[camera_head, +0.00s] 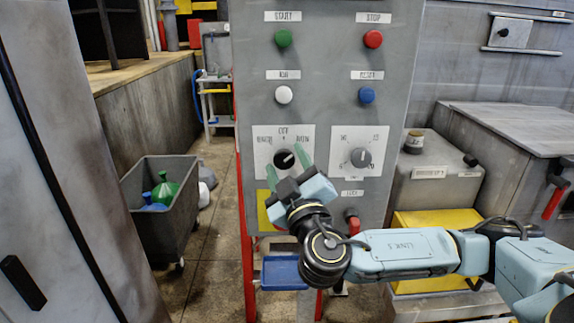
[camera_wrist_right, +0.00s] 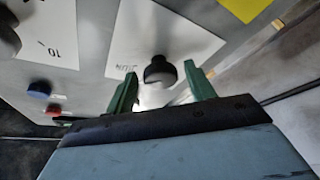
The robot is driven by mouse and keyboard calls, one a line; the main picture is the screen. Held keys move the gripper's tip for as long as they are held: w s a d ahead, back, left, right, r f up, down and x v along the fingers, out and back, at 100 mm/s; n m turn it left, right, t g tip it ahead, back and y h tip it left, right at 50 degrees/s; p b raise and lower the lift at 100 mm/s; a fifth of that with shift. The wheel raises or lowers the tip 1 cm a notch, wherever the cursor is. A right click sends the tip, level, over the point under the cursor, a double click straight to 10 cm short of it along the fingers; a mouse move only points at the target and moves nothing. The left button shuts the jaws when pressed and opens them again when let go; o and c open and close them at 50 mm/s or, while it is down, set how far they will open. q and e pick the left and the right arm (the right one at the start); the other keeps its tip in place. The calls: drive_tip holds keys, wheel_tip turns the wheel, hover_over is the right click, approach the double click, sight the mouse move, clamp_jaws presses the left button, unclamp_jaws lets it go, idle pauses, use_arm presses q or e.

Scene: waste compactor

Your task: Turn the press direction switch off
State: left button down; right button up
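The press direction switch is a black round knob (camera_head: 285,160) on a white label plate (camera_head: 262,138) low on the grey control panel. A label that looks like OFF sits above it, with blurred words left and right. Its pale pointer mark seems to aim toward the upper right. My right gripper (camera_head: 287,165) is at the knob, with one green finger on each side. In the right wrist view the knob (camera_wrist_right: 160,70) sits between the open fingertips (camera_wrist_right: 160,85), with visible gaps on both sides. My left gripper is in neither view.
A second dial (camera_head: 361,157) is just right of the switch. Green (camera_head: 283,38), red (camera_head: 373,39), white (camera_head: 283,95) and blue (camera_head: 367,95) buttons are above. A grey bin (camera_head: 165,225) with bottles stands left, and a yellow box (camera_head: 430,225) right.

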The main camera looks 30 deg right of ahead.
drive_tip(key=c, duration=0.8)
drive_tip(key=shift+n, duration=0.3)
drive_tip(key=n+y+p, duration=0.1)
drive_tip(key=n, duration=0.2)
drive_tip(key=shift+d+r+y+p, duration=0.1)
drive_tip(key=shift+r+y+p, duration=0.05)
drive_tip(key=shift+y+p, duration=0.2)
drive_tip(key=n+p, duration=0.2)
drive_tip(key=n+g+y+p, duration=0.1)
drive_tip(key=n+p, duration=0.1)
drive_tip(key=n+g+p, duration=0.1)
drive_tip(key=p, duration=0.1)
drive_tip(key=shift+s+r+n+y, duration=0.1)
drive_tip(key=shift+r+n+y, duration=0.2)
drive_tip(key=shift+n, duration=0.1)
drive_tip(key=shift+f+n+g+p, duration=0.1)
drive_tip(key=shift+n+g+p, duration=0.2)
drive_tip(key=shift+n+p, duration=0.6)
drive_tip(key=o, duration=1)
